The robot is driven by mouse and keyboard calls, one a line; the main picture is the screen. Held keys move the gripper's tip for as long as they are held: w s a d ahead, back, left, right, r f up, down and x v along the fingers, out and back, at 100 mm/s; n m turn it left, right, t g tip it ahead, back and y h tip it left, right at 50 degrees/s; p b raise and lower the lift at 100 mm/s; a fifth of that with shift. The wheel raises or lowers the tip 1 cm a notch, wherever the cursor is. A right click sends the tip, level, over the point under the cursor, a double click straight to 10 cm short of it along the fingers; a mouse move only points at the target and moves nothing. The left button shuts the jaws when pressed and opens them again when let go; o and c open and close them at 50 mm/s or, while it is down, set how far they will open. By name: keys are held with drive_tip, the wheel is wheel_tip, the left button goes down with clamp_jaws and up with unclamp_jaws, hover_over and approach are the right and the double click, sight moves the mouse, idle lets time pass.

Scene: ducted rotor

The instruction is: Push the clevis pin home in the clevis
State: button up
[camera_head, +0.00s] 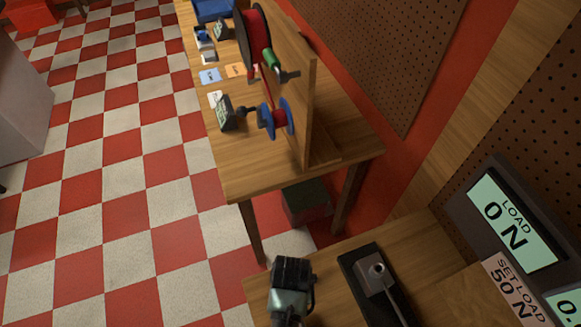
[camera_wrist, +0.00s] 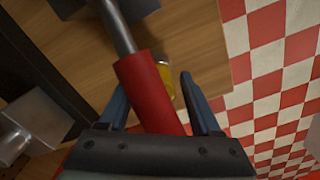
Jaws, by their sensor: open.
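A grey metal block, which looks like the clevis (camera_head: 366,280), sits on a black base plate (camera_head: 351,267) on the near bench. A round feature, perhaps the pin's end, shows on it; I cannot tell how deep the pin sits. The block (camera_wrist: 42,118) is at the left edge of the wrist view. My gripper (camera_wrist: 152,84) is open, its two fingers on either side of the red handle (camera_wrist: 145,88) of a hammer-like tool. Its metal shaft (camera_wrist: 118,28) runs up to a grey head, partly cut off. In the head view, the tool is hidden below my wrist.
A yellow object (camera_wrist: 166,78) lies beside the red handle. The near bench ends at a left edge above checkered floor. A load display (camera_head: 505,225) reading 0 N stands at the right. A farther table (camera_head: 345,150) carries a red reel and a blue-flanged spool.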

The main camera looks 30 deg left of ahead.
idle(0.8)
drive_tip(key=shift+c, duration=0.3)
clamp_jaws()
idle(0.6)
drive_tip(key=shift+o, duration=2.1)
unclamp_jaws()
wheel_tip(320, 180, up, 13)
drive_tip(key=shift+b, duration=0.4)
